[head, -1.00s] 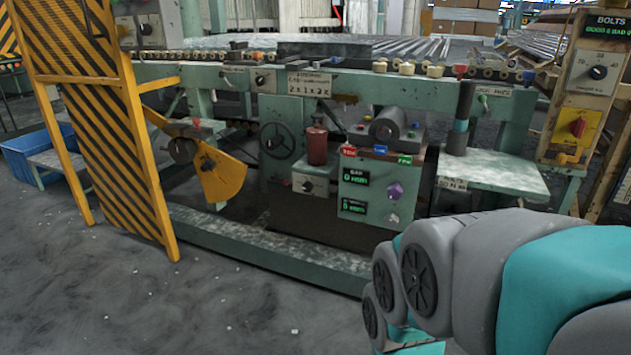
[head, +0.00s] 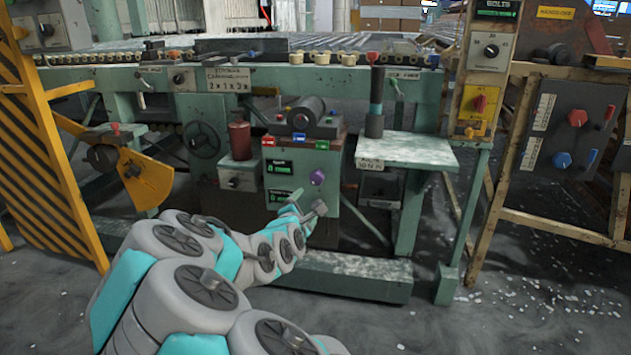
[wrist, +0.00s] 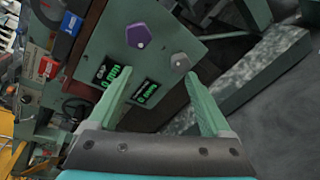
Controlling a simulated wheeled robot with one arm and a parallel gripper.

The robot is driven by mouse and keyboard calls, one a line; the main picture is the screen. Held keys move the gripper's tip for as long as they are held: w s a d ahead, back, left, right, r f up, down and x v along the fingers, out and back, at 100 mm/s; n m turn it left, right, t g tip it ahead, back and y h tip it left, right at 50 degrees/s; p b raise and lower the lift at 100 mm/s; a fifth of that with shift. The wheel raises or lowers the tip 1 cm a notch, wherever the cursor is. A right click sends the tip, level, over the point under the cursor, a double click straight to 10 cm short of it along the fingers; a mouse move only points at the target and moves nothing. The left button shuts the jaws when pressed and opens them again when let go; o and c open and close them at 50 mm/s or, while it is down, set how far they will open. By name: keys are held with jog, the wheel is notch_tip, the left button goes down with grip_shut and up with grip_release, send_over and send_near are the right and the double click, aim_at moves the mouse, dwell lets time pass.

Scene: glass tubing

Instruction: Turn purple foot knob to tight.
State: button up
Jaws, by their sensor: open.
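The purple knob (head: 318,177) sits on the front of a green control box (head: 279,167), right of its upper display. In the wrist view the purple knob (wrist: 138,35) is faceted and lies just beyond my fingertips, slightly left of centre. My gripper (head: 308,200) is in front of the box, a little below the purple knob, and holds nothing. In the wrist view my gripper (wrist: 157,72) has its two green fingers spread apart. A grey knob (wrist: 180,61) shows near the right fingertip. Any marking around the purple knob is too small to read.
Red, blue and green labelled blocks (head: 296,142) line the box's top edge. A dark red bottle (head: 240,141) stands at left, and a pale side table (head: 410,150) at right. A green base beam (head: 350,272) runs low in front.

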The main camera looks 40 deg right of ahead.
aim_at(316, 180)
jog(key=shift+w+d+r+n+t+h, duration=0.3)
jog(key=shift+w+d+r+n, duration=0.25)
jog(key=shift+w+d, duration=0.7)
jog(key=shift+w+d+r+n+t+h, duration=0.35)
jog(key=shift+w+d+n, duration=0.4)
jog(key=shift+d, duration=0.8)
jog(key=shift+w+d+r+n+t+h, duration=0.2)
jog(key=shift+w+d+r+n, duration=0.35)
jog(key=shift+w+d, duration=0.7)
jog(key=shift+s+d, duration=0.1)
jog(key=shift+s, duration=0.1)
grip_shut()
